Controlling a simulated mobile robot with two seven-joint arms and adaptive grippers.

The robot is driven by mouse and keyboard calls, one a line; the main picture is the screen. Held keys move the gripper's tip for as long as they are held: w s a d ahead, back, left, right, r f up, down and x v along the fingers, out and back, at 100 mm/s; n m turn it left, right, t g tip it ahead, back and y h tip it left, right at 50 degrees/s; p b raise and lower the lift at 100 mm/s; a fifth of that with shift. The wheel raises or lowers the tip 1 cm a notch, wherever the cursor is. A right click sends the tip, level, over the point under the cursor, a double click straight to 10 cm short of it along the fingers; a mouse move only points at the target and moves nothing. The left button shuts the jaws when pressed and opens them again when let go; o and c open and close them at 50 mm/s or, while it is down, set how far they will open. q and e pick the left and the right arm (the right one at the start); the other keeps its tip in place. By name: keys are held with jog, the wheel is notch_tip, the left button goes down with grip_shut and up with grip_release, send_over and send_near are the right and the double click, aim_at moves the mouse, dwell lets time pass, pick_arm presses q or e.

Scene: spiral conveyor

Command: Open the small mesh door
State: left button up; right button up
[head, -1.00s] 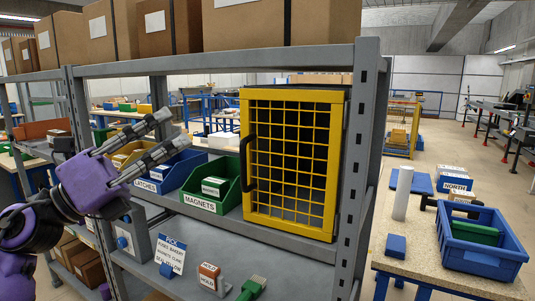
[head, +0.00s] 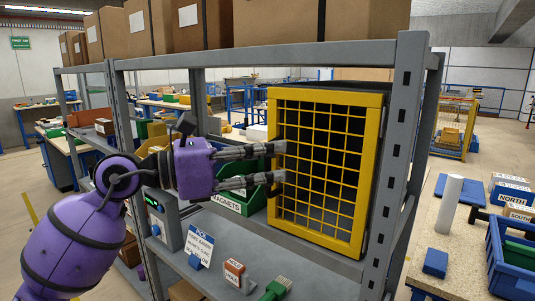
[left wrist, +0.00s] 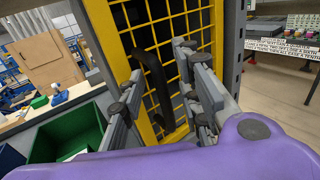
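The small mesh door (head: 325,95) has a yellow frame and yellow wire grid. It stands shut on the front of a cabinet on the grey shelf. My left gripper (head: 279,163) comes in from the left, its two fingertips at the left edge of the door. The black door handle is hidden behind the fingers in the head view. In the left wrist view the handle (left wrist: 154,82) shows between the two spread fingers of my left gripper (left wrist: 162,62), in front of the mesh door (left wrist: 207,40). Contact with the handle cannot be told. My right gripper is not in view.
A green MAGNETS bin (head: 255,199) sits just left of the door, partly behind my gripper. A shelf post (head: 402,130) stands close to its right. Cardboard boxes (head: 290,22) line the top shelf. A table with a blue crate (head: 497,245) is at right.

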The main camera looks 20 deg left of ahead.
pick_arm(q)
jog(key=shift+w+d, duration=0.15)
jog(key=shift+d, duration=0.05)
grip_shut()
dwell(0.3)
